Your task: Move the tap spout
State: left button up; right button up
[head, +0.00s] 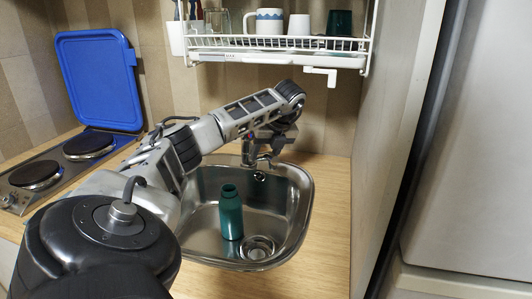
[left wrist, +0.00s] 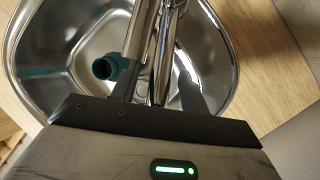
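The chrome tap spout (head: 259,173) points out over the sink basin (head: 307,203) from its back edge in the head view. My left gripper (head: 268,141) is at the tap from above and hides part of it. In the left wrist view, the spout (left wrist: 164,55) runs between the two dark fingers of my left gripper (left wrist: 158,84). The fingers are apart, with a gap visible on the right side of the spout. Whether either finger touches it is unclear. My right gripper is in neither view.
A green bottle (head: 231,214) stands in the sink and also shows in the left wrist view (left wrist: 107,68). A dish rack (head: 275,48) with cups hangs above the tap. A hob (head: 50,170) with a raised blue lid (head: 98,80) is at left; a side wall is at right.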

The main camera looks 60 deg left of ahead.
pick_arm(q)
jog(key=shift+d, duration=0.1)
jog(key=shift+d+r, duration=0.1)
jog(key=shift+r, duration=0.25)
jog(key=shift+w+d+r+b, duration=0.25)
jog(key=shift+d+r+b, duration=0.2)
jog(key=shift+d+r, duration=0.45)
jog(key=w+d, duration=0.1)
jog(key=d, duration=1)
jog(key=shift+w, duration=0.4)
